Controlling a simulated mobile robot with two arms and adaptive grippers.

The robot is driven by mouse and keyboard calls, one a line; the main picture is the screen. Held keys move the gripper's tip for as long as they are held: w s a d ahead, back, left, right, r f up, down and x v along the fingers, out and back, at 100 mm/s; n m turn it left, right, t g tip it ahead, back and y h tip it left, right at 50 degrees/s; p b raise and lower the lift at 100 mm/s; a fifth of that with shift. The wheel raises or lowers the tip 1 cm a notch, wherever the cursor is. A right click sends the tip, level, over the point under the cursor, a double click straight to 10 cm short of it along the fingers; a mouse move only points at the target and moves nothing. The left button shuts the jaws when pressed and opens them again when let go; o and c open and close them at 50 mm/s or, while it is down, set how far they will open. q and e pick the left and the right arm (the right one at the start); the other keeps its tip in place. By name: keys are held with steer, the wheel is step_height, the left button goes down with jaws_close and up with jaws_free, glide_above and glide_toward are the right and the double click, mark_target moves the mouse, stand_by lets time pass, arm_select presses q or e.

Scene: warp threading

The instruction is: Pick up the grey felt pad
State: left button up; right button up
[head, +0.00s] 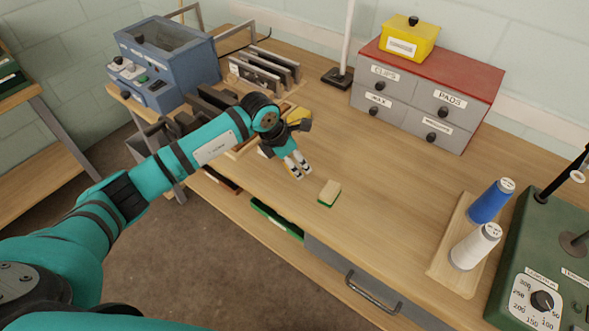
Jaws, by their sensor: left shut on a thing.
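My left gripper (298,170) reaches in from the left and points down over the front part of the bench. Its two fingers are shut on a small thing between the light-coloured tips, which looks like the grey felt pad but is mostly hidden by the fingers. I see no other grey felt pad lying on the bench. A tan and green sponge-like block (330,192) lies just right of the fingertips, apart from them. My right gripper is not in view.
A blue machine (165,62) and rack (262,75) stand back left. A drawer cabinet (426,85) carries a yellow box (408,38). Blue (488,204) and white (474,247) spools stand on a board beside a green machine (540,255). The bench middle (385,185) is clear.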

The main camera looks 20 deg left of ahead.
arm_select(q)
steer(key=s+d+r+b, duration=0.1)
steer(key=s+d+b, duration=0.1)
steer(key=s, duration=0.5)
steer(key=s+d+b, duration=0.2)
steer(key=s, duration=0.6)
steer(key=shift+s+d+r, duration=0.25)
steer(key=shift+r, duration=0.1)
steer(key=o, duration=0.7)
steer(key=c, duration=0.4)
steer(key=shift+c, duration=0.2)
